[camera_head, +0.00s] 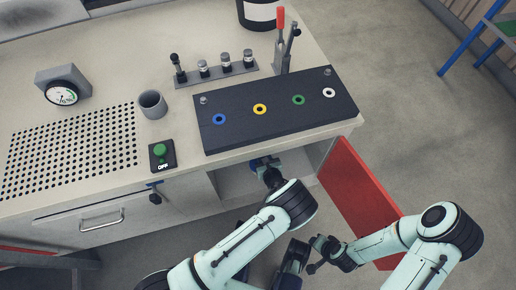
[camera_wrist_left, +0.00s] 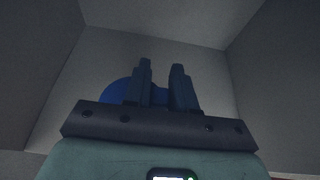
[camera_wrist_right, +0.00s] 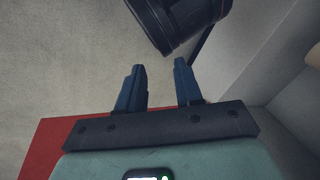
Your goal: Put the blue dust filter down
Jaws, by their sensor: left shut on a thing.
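The blue dust filter (camera_wrist_left: 117,92) shows in the left wrist view as a rounded blue shape behind the fingers of my left gripper (camera_wrist_left: 161,67). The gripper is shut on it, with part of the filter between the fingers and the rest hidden. In the head view, the filter (camera_head: 256,163) and my left gripper are inside the open cabinet (camera_head: 234,181) under the counter. I cannot tell whether the filter touches the cabinet floor. My right gripper (camera_wrist_right: 158,66) is open and empty, outside the cabinet near my left arm.
The red cabinet door (camera_head: 358,194) stands open right of the opening, near my right arm. On the counter (camera_head: 190,133) are a black panel (camera_head: 280,118) with coloured rings, a switch box (camera_head: 162,155), a grey cup (camera_head: 152,104) and a gauge (camera_head: 62,94).

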